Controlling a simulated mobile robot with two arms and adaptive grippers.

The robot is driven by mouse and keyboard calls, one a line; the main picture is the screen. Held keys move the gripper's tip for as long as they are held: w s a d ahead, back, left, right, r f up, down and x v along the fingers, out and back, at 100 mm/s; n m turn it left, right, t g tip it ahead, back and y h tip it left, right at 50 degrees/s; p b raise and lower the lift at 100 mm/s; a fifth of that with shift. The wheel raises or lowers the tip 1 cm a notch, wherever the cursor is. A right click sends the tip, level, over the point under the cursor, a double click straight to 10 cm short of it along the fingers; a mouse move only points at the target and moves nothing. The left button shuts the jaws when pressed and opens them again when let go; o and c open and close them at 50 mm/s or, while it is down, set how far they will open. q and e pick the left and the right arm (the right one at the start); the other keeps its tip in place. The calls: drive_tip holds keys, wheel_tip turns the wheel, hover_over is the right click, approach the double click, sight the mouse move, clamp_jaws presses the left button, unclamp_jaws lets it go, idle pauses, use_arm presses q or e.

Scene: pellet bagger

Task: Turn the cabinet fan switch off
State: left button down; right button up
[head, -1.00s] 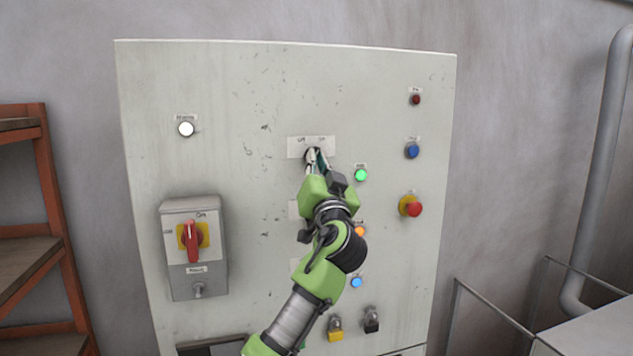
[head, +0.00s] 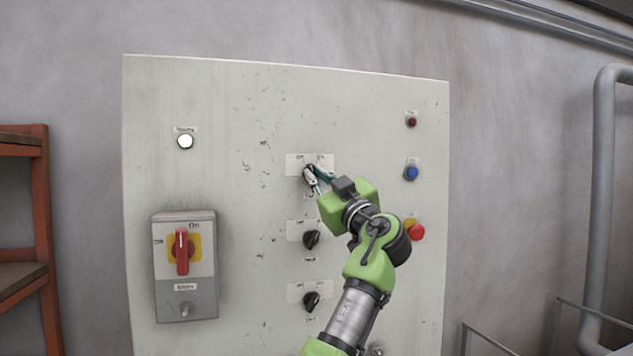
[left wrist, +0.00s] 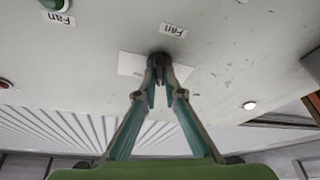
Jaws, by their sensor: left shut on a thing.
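The fan switch is a small dark rotary knob (head: 308,172) on a pale label plate (head: 294,163), the top one in a column of knobs on the cabinet. My left gripper (head: 314,179) reaches it from the lower right, with its fingers closed around the knob. In the left wrist view the dark knob (left wrist: 160,60) sits at the fingertips (left wrist: 160,86), beside a "Fan" label (left wrist: 173,30). The fingers hide part of the knob, so its exact pointing direction is unclear. A green lamp (left wrist: 56,5) labelled "Fan" shows partly at the top edge there. My right gripper is not seen.
Two more black knobs (head: 311,239) and (head: 310,300) lie below. A main switch box (head: 184,292) with a red handle is at left; a red button (head: 417,232) and blue button (head: 411,173) are at right. An orange shelf (head: 42,240) stands left.

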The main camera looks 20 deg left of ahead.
use_arm(q)
drive_tip(key=shift+n+g, duration=0.4)
drive_tip(key=shift+n, duration=0.5)
drive_tip(key=shift+n+p, duration=0.3)
drive_tip(key=c, duration=2.1)
unclamp_jaws()
drive_tip(key=shift+c, duration=0.2)
drive_tip(key=v, duration=1.2)
drive_tip(key=shift+w+d+f, duration=0.1)
drive_tip(key=shift+w+f, duration=0.05)
